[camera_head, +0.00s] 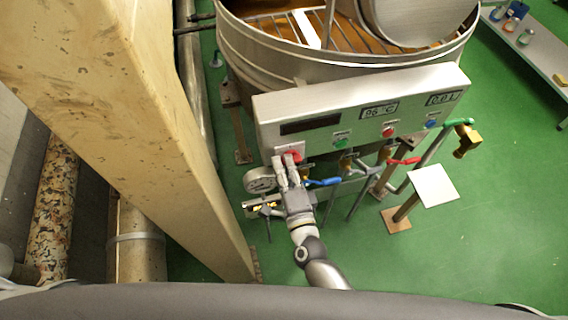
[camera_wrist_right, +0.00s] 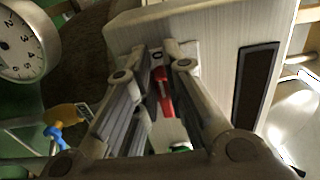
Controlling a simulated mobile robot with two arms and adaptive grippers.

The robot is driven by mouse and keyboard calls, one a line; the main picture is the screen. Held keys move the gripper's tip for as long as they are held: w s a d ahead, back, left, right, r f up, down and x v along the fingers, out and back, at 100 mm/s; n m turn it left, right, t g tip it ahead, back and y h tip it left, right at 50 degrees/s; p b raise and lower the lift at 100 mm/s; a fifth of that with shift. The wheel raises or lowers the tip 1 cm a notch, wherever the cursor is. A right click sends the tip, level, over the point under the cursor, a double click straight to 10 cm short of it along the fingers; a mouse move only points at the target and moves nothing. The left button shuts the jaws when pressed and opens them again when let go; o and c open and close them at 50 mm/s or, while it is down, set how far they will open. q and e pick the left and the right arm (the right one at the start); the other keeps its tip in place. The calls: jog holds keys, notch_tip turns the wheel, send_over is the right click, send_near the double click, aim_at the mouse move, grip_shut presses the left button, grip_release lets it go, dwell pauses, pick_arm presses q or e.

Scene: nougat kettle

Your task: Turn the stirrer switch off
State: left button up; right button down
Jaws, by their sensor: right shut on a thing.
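The stirrer switch (camera_head: 293,154) is a red handle on a pale plate at the lower left of the grey control box (camera_head: 415,87). In the right wrist view its red handle (camera_wrist_right: 163,95) lies between my fingers, below a "0" mark (camera_wrist_right: 158,58) on the plate. My right gripper (camera_head: 285,163) reaches up to the switch and is shut on the red handle. In the right wrist view the fingers (camera_wrist_right: 158,85) stand on both sides of it and hide part of the plate. My left gripper is not in view.
A round gauge (camera_head: 260,180) sits just left of my right gripper. Blue (camera_head: 322,183) and red (camera_head: 404,161) valve levers stand to the right, below the box. The large kettle (camera_head: 350,72) is behind. A thick beige beam (camera_head: 150,110) bounds the left. Green floor is open at the right.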

jog(key=shift+f, duration=0.1)
dwell(0.4)
jog(key=c, duration=1.5)
grip_release()
jog(key=v, duration=1.2)
jog(key=s+d+f+n+g+h, duration=0.1)
jog(key=s+d+f+n+g, duration=0.2)
jog(key=f, duration=0.6)
jog(key=s+d+f+n+g, duration=0.15)
jog(key=f+n, duration=0.25)
jog(key=f, duration=0.6)
jog(key=s+d+f+n+g+h, duration=0.1)
jog(key=s+d+f+n+g, duration=0.2)
jog(key=f, duration=0.6)
jog(key=s+d+f+n+g+h, duration=0.1)
jog(key=s+d+f+n+g, duration=0.2)
jog(key=s+d+f, duration=0.4)
jog(key=s+d+f+n+g+h, duration=0.2)
jog(key=s+d+f+n+g, duration=0.2)
jog(key=s+d+f, duration=0.3)
jog(key=s+f+g, duration=0.1)
jog(key=s, duration=0.4)
jog(key=shift+s+d+f+g+h+b, duration=0.3)
jog(key=shift+s+d+f+g+b, duration=0.05)
jog(key=shift+s+b, duration=0.05)
